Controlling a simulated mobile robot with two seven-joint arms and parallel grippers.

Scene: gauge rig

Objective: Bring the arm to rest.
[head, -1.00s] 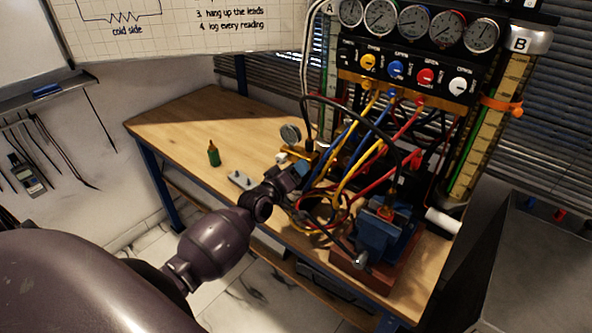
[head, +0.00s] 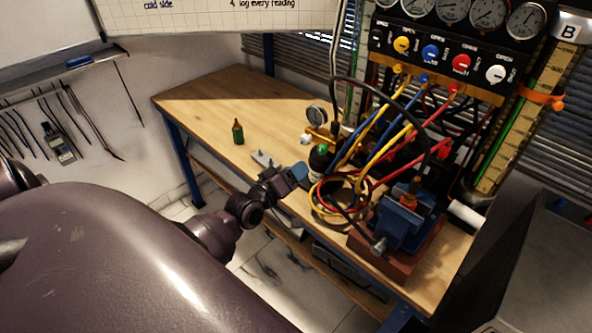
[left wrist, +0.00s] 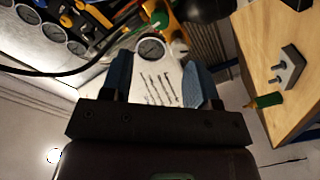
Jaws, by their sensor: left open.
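My left arm enters the head view from the lower left. Its gripper (head: 294,174) is over the front edge of the wooden bench (head: 215,100), beside the coiled hoses. In the left wrist view its two blue fingers (left wrist: 160,82) stand wide apart with nothing held between them. A white surface with dark marks and a small round gauge (left wrist: 150,48) show beyond the gap. My right gripper is not in view.
The vice (head: 402,222), coiled hoses (head: 335,200) and gauge panel (head: 440,55) crowd the bench's right side. The bench's left part is clear.

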